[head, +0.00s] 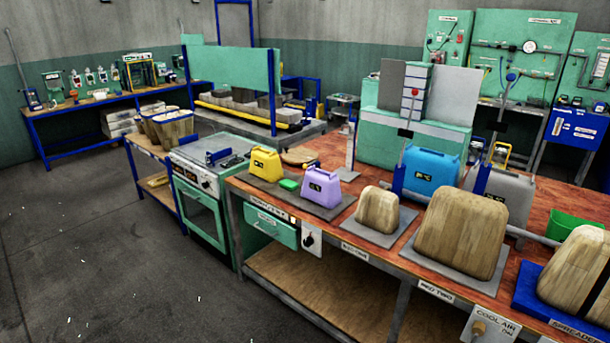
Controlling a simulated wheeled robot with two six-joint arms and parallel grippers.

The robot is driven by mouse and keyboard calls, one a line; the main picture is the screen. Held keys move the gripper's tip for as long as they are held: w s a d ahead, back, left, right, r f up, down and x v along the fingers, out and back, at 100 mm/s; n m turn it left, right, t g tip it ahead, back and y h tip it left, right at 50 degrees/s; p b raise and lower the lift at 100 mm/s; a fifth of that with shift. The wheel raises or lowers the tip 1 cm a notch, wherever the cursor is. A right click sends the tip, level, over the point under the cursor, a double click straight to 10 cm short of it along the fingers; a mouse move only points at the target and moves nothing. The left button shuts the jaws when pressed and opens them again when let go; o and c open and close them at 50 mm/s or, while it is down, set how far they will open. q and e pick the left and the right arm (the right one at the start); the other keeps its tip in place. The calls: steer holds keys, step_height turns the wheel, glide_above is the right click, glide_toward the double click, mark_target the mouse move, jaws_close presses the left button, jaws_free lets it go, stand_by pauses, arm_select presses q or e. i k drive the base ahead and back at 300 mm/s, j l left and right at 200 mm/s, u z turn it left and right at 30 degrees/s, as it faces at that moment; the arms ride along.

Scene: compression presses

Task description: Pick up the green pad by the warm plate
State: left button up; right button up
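A small green pad (288,185) lies flat on a dark grey plate (314,206) near the left end of the long red-brown workbench. A yellow jug-shaped block (266,164) stands just left of the pad, and a purple jug-shaped block (320,187) stands just right of it. Neither of my grippers shows in the head view.
The workbench (345,160) also carries wooden blocks (460,238), a blue jug (432,173) and a green bin (574,226). A green oven-like unit (205,190) adjoins its left end. Open floor (90,240) lies at the left and front.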

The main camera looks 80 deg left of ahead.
mark_target(288, 184)
steer(key=u, duration=3)
